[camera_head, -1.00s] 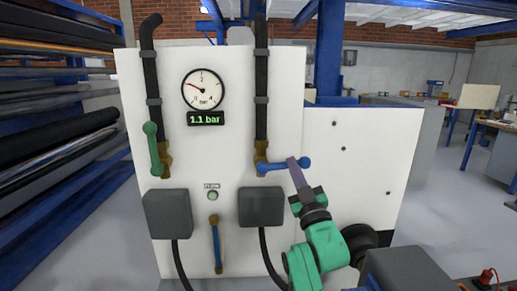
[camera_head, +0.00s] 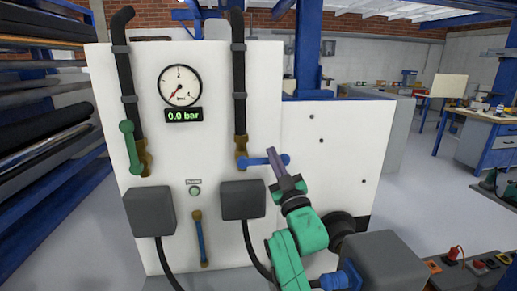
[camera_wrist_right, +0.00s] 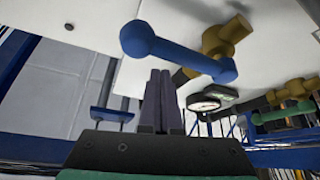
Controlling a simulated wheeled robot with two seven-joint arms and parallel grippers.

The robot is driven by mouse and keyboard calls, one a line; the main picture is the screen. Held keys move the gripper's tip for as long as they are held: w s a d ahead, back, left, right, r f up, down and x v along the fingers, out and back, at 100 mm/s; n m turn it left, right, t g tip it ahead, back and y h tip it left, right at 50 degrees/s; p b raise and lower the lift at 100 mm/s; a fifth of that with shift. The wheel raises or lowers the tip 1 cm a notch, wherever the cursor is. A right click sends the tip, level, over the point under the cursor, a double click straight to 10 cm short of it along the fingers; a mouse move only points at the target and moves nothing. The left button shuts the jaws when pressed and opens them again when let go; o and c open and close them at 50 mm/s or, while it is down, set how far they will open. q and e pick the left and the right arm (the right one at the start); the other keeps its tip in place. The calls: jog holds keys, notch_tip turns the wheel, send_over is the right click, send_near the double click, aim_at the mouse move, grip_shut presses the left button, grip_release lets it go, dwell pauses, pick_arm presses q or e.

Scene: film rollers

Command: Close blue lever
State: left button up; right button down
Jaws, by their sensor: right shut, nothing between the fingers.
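The blue lever (camera_head: 262,161) sits on a brass valve (camera_head: 241,152) at the foot of the right black pipe in the head view. It points to the right, roughly level, with a round knob at its end. In the right wrist view the blue lever (camera_wrist_right: 182,54) crosses above the fingers. My right gripper (camera_head: 272,153) is shut and empty, its fingertips at the lever beside the knob. In the right wrist view the shut fingers (camera_wrist_right: 161,80) end close to the lever; whether they touch it I cannot tell. My left gripper is not in view.
A green lever (camera_head: 131,146) hangs along the left pipe. A dial gauge (camera_head: 179,85) stands above a display (camera_head: 184,115) reading 0.0 bar. Grey boxes (camera_head: 242,199) and a small blue-handled lever (camera_head: 201,238) are lower on the white panel (camera_head: 210,130).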

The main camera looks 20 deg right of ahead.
pick_arm(q)
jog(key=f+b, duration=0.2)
jog(key=b, duration=0.1)
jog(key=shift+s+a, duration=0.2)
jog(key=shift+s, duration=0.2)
pick_arm(e)
jog(key=s+a+f, duration=0.2)
jog(key=s+f, duration=0.1)
jog(key=s, duration=0.6)
jog(key=shift+s+a, duration=0.15)
